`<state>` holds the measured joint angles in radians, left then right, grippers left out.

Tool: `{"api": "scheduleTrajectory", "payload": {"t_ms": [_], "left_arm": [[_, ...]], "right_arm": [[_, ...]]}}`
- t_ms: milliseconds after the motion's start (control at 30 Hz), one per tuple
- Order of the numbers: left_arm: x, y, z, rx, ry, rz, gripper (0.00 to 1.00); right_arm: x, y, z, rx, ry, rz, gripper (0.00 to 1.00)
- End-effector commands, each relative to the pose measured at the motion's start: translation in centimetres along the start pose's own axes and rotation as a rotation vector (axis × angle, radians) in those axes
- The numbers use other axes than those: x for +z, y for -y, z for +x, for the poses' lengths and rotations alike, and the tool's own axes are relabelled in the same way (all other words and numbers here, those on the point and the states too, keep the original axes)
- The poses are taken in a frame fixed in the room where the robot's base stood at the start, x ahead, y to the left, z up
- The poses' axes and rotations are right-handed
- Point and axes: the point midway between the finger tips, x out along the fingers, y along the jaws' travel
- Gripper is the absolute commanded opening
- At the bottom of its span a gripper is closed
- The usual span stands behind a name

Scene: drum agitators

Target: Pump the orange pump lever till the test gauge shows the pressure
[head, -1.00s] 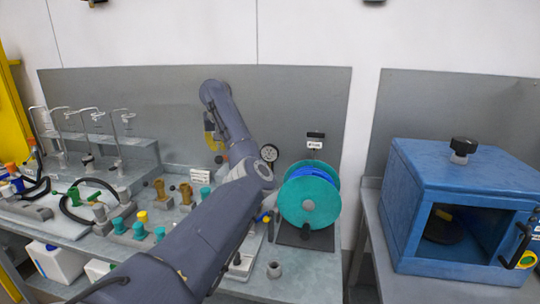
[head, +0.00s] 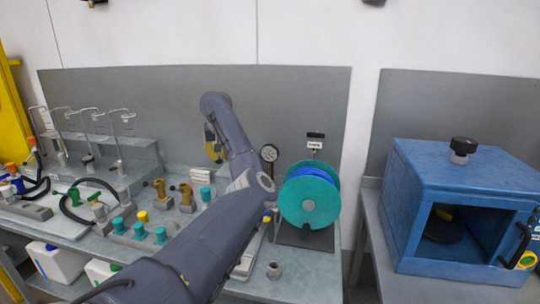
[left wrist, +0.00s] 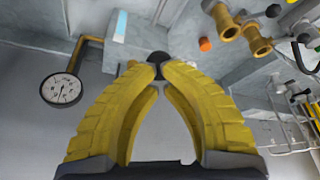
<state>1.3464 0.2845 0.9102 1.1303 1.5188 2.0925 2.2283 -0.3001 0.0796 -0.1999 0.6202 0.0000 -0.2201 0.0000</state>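My left gripper (head: 214,156) reaches down over the back of the bench. In the left wrist view its yellow fingers (left wrist: 157,72) converge around a dark round knob (left wrist: 157,58), seemingly the end of the pump lever; the lever's shaft is hidden. A small orange part (left wrist: 205,44) shows to the right of the fingertips. The test gauge (head: 269,153) has a white round face and stands right of the gripper. It also shows in the left wrist view (left wrist: 61,90) on a brass-coloured pipe; its reading is too small to tell. My right gripper is not in view.
A teal reel (head: 309,201) stands right of my arm. Brass fittings (head: 186,196) and teal-capped parts (head: 139,231) sit to the left on the bench. A blue cabinet (head: 470,180) stands on the right-hand table. My left arm covers the middle of the bench.

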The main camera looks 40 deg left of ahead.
Motion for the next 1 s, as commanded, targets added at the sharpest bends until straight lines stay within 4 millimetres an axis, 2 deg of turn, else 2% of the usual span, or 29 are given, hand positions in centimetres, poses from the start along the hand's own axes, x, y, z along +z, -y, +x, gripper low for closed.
{"api": "scheduleTrajectory", "payload": {"t_ms": [1000], "left_arm": [[2.7,-0.1,5.3,0.002,0.012,0.006,0.00]], "right_arm": [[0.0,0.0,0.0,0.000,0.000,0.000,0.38]]}}
